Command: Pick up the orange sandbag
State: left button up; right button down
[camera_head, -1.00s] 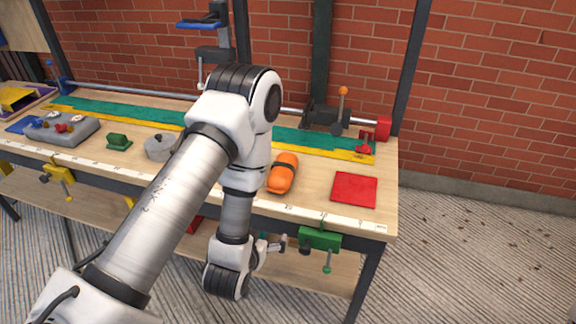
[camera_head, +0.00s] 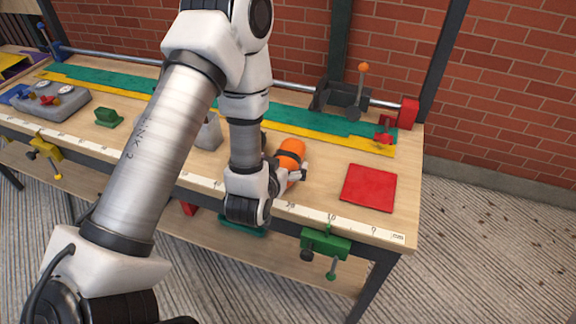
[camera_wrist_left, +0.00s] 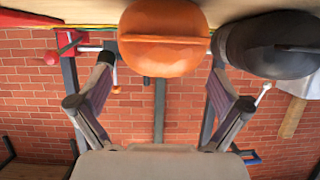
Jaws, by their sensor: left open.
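The orange sandbag (camera_head: 291,149) lies on the workbench, left of the red square, partly hidden by my left gripper (camera_head: 289,178). In the left wrist view the orange sandbag (camera_wrist_left: 163,45), with a band across it, fills the top middle. My left gripper (camera_wrist_left: 161,65) is open there, one finger to each side, with the sandbag ahead of and between the fingertips; I cannot tell whether they touch it. The jaws look empty. My right gripper is not in view.
A dark grey rounded object (camera_wrist_left: 272,45) sits close beside the sandbag in the wrist view. The flat red square (camera_head: 369,188) lies to the right. A green clamp (camera_head: 325,243) hangs on the bench's front edge. A dark vise (camera_head: 343,97) stands behind.

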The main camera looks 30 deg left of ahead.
aim_at(286, 156)
pick_arm(q)
jog(key=shift+x, duration=1.75)
jog(key=shift+r, duration=0.15)
jog(key=c, duration=1.6)
jog(key=shift+c, duration=1.3)
jog(key=shift+r+p, duration=0.1)
jog(key=shift+p, duration=0.2)
